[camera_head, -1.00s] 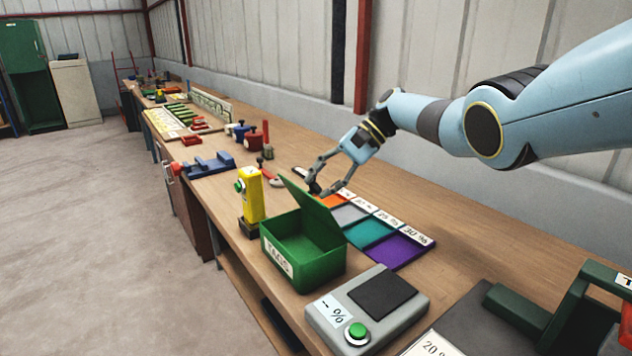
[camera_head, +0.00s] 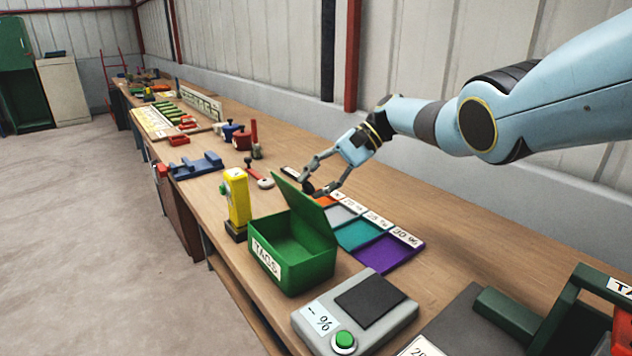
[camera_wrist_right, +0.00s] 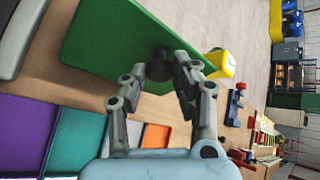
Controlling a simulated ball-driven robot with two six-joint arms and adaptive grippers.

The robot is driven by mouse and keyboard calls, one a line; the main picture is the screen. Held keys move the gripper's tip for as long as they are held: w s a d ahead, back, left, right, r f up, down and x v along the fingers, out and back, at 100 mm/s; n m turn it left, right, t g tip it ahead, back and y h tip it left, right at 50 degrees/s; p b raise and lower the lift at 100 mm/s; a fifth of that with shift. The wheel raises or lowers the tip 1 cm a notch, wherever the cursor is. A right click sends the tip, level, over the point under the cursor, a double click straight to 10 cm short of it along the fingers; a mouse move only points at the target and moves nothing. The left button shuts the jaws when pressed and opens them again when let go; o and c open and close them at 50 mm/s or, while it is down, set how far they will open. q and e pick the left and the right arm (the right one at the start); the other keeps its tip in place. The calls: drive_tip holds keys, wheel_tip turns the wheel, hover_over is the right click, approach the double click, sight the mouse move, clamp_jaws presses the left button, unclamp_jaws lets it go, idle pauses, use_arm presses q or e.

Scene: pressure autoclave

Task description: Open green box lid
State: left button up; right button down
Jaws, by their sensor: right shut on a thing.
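The green box (camera_head: 293,275), labelled TAGS, stands on the workbench with its lid (camera_head: 303,208) raised. The box's inside is open to view from the head. The lid is tilted up along the box's far side, and its broad green face (camera_wrist_right: 130,40) fills the upper middle of the right wrist view. My right gripper (camera_head: 312,190) is behind the lid, its fingers (camera_wrist_right: 172,78) shut on a dark round knob (camera_wrist_right: 158,66) on the lid's outer face. The fingertips are partly hidden by the lid in the head view. My left gripper does not show.
A yellow post-like device (camera_head: 237,200) stands close to the box's left. A grey scale (camera_head: 355,312) with a green button is in front, to the right. Coloured squares (camera_head: 375,240) with percent labels lie behind the box. A dark green handled object (camera_head: 550,320) is at right.

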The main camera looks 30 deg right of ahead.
drive_tip(key=shift+s+f, duration=0.15)
drive_tip(key=shift+f, duration=0.1)
idle(0.5)
drive_tip(key=c, duration=1)
unclamp_jaws()
drive_tip(key=shift+d, duration=0.1)
drive_tip(key=shift+d+r, duration=0.2)
drive_tip(key=shift+r, duration=0.1)
drive_tip(key=v, duration=1.1)
drive_tip(key=shift+d+r, duration=0.1)
drive_tip(key=shift+d, duration=0.1)
